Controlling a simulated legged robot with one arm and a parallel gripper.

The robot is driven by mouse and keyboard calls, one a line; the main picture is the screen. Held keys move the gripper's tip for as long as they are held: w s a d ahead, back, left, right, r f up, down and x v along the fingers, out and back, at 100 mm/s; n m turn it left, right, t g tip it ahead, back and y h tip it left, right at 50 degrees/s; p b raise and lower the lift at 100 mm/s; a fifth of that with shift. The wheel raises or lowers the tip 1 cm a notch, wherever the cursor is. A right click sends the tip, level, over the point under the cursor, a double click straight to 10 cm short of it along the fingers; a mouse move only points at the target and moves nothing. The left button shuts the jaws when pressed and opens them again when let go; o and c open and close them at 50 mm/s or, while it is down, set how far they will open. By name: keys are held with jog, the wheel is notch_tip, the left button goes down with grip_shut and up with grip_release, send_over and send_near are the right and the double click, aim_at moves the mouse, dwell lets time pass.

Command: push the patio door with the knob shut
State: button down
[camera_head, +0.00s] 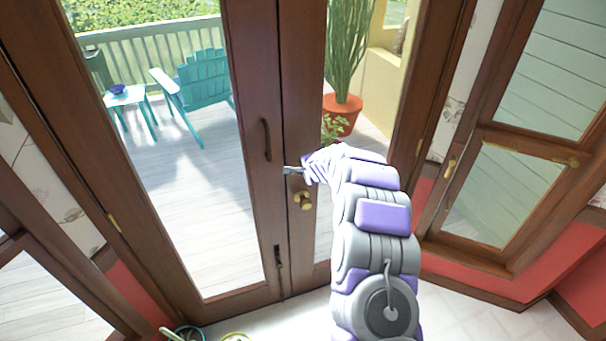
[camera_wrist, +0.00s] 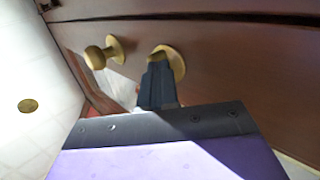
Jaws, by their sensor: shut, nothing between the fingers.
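The patio door is a pair of brown wood-framed glass leaves in the head view. The right leaf (camera_head: 299,110) bears a brass knob (camera_head: 303,200); the knob also shows in the wrist view (camera_wrist: 98,56). The two leaves stand nearly in line; I cannot tell whether a small gap remains. My gripper (camera_head: 289,170) is shut and empty, above the knob near the seam. In the wrist view its dark fingers (camera_wrist: 158,65) point at a round brass plate (camera_wrist: 173,61) beside the knob and partly hide it. I cannot tell whether they touch.
The left leaf (camera_head: 262,75) has a dark pull handle (camera_head: 266,139) and a low bolt (camera_head: 279,258). Outside are a teal chair (camera_head: 204,82), a small table (camera_head: 124,96) and a potted plant (camera_head: 343,112). Hoops (camera_head: 186,333) lie on the floor at the bottom left.

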jog(key=d+f+v, duration=0.1)
jog(key=d+v, duration=0.1)
jog(key=v, duration=0.7)
jog(key=s+a+r+n+g+y+b, duration=0.1)
jog(key=s+a+r+n+g, duration=0.15)
jog(key=s, duration=0.55)
jog(key=s+a+r+n+g+b, duration=0.1)
jog(key=s+a+r+n, duration=0.25)
jog(key=s, duration=0.45)
jog(key=s+a+r+n+g+y+b, duration=0.1)
jog(key=s+a+r+n, duration=0.25)
jog(key=s, duration=0.45)
jog(key=s+d+f+n+g+h+b, duration=0.1)
jog(key=s+d, duration=0.4)
jog(key=s, duration=0.6)
jog(key=s+d+f+n+g+h+b, duration=0.1)
jog(key=s+d, duration=0.4)
jog(key=s, duration=0.7)
jog(key=s+d+f+n+g+h+b, duration=0.1)
jog(key=s+d+n+g+h, duration=0.1)
jog(key=s, duration=0.9)
jog(key=d+g+h, duration=0.1)
jog(key=d+g, duration=0.1)
jog(key=d, duration=0.1)
jog(key=shift+s+d+f+h, duration=0.3)
jog(key=shift+d+f, duration=0.05)
jog(key=shift+d, duration=0.05)
